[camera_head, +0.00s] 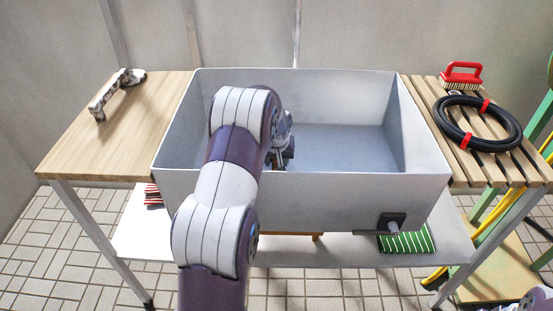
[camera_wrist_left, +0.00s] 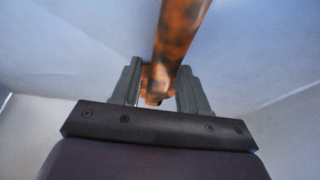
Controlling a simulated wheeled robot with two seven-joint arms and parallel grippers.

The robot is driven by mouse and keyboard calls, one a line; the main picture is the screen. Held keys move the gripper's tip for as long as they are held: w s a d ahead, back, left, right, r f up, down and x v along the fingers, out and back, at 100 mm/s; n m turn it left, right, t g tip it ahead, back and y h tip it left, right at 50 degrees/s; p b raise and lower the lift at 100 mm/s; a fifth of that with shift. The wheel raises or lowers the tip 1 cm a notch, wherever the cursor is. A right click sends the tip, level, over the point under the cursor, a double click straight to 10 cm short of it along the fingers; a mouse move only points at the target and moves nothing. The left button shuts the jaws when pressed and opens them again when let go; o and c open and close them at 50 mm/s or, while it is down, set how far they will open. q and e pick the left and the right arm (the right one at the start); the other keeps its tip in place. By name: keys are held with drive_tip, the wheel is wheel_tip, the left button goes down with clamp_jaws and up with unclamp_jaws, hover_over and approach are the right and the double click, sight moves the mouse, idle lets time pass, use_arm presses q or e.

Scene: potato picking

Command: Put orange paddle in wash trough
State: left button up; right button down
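The wash trough (camera_head: 420,160) is a large white open box in the middle of the bench. My left arm reaches over its front wall, and my left gripper (camera_head: 283,152) is down inside it, partly hidden by the arm. In the left wrist view the orange paddle (camera_wrist_left: 178,40), mottled orange and brown, runs from the top edge down between the fingers of my left gripper (camera_wrist_left: 160,82). The fingers appear shut on it. Trough walls surround it in that view. The paddle is mostly hidden in the head view.
A wooden top (camera_head: 150,135) on the left holds a mottled handled object (camera_head: 112,93). The slatted right side holds a coiled black hose (camera_head: 443,122) and a red brush (camera_head: 461,72). A green striped cloth (camera_head: 408,242) lies below.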

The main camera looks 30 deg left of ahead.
use_arm(q)
drive_tip(key=shift+o, duration=0.3)
drive_tip(key=shift+r, duration=0.25)
drive_tip(key=p+v, duration=0.3)
drive_tip(key=v, duration=0.9)
